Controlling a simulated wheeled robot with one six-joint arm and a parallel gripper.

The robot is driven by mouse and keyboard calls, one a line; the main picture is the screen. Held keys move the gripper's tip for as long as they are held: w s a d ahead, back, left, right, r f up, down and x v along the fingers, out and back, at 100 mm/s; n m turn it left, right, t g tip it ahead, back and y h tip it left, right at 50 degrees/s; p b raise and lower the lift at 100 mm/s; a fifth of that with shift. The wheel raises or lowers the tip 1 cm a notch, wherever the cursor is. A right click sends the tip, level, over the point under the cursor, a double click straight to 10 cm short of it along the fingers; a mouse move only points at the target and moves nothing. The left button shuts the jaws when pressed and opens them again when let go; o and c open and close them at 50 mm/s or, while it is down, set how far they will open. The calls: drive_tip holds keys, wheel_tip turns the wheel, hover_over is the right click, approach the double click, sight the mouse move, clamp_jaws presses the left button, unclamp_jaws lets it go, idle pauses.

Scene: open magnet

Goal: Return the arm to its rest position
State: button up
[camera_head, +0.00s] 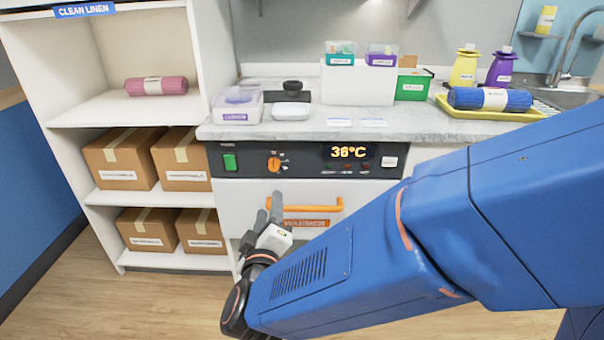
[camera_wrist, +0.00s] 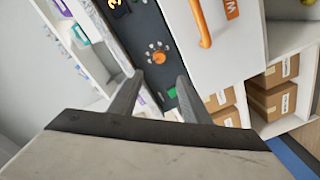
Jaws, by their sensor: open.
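My gripper (camera_head: 270,208) is in front of the white warmer drawer (camera_head: 235,200), near the left end of its orange handle (camera_head: 313,208). In the wrist view, the two dark fingers of my gripper (camera_wrist: 158,92) stand apart with nothing between them. The orange dial (camera_wrist: 159,57) and green switch (camera_wrist: 171,92) of the warmer panel show beyond the fingertips. My blue arm reaches in from the right and hides part of the drawer front. The drawer looks shut.
A counter (camera_head: 420,125) above the warmer panel (camera_head: 300,160) holds bins, bottles and a yellow tray (camera_head: 545,112) with a blue roll (camera_head: 490,99). A white shelf (camera_head: 105,110) at left holds cardboard boxes (camera_head: 120,158) and a pink roll (camera_head: 156,86). Open floor (camera_head: 150,300) lies at lower left.

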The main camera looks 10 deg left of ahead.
drive_tip(key=w+d+r+m+g+y, duration=0.2)
drive_tip(key=w+d+r+g, duration=0.1)
drive_tip(key=w+d, duration=0.45)
drive_tip(key=d+r+m+g, duration=0.1)
drive_tip(key=d+m+g, duration=0.2)
drive_tip(key=d, duration=0.9)
drive_tip(key=s+d+f+m+g+h, duration=0.2)
drive_tip(key=s+d, duration=0.4)
drive_tip(key=d, duration=0.4)
drive_tip(key=s+d+f+m+g+h, duration=0.2)
drive_tip(key=s+d+m, duration=0.2)
drive_tip(key=s+d, duration=0.3)
drive_tip(key=s+d+f+m+g+h, duration=0.2)
drive_tip(key=s+d, duration=0.5)
drive_tip(key=d, duration=0.7)
drive_tip(key=shift+f+m+h, duration=0.3)
drive_tip(key=shift+f+m, duration=0.15)
drive_tip(key=shift+m, duration=0.05)
drive_tip(key=shift+a, duration=0.1)
